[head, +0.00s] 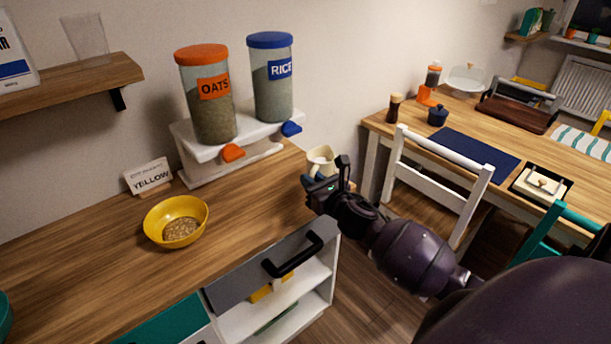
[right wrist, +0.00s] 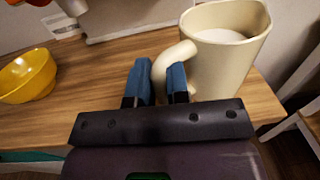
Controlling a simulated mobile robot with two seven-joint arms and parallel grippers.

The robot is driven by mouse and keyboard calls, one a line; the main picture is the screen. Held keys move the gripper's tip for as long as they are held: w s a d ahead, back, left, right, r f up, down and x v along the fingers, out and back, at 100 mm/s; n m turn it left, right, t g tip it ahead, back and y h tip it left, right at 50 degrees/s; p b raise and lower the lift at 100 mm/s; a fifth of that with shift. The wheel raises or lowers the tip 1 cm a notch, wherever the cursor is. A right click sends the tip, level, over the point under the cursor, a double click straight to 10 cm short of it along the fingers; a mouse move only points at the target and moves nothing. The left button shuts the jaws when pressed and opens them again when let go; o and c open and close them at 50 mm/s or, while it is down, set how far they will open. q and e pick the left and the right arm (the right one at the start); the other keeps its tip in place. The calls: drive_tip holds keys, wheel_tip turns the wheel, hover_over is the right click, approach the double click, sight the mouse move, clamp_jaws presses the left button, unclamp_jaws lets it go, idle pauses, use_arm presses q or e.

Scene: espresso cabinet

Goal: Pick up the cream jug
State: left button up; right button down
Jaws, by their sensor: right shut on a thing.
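The cream jug (head: 319,157) is at the right end of the wooden counter, partly hidden behind my right gripper (head: 322,182). In the right wrist view the jug (right wrist: 224,62) looks upright, with pale liquid inside. Its looped handle points left, toward the blue fingertips of my right gripper (right wrist: 159,80). The gripper is shut on the jug at its handle. I cannot tell whether the jug's base touches the counter. My left gripper is not in view.
A yellow bowl (head: 157,221) of grain and a "YELLOW" card (head: 149,177) are on the counter (head: 100,240). OATS (head: 206,105) and RICE (head: 272,80) dispensers stand behind. A drawer with a black handle (head: 293,255) is below. A white chair (head: 437,175) and a table are at right.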

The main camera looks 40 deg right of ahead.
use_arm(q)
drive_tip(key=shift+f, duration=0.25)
use_arm(e)
drive_tip(key=s, duration=1.4)
drive_tip(key=shift+s, duration=0.2)
drive_tip(key=shift+s, duration=0.1)
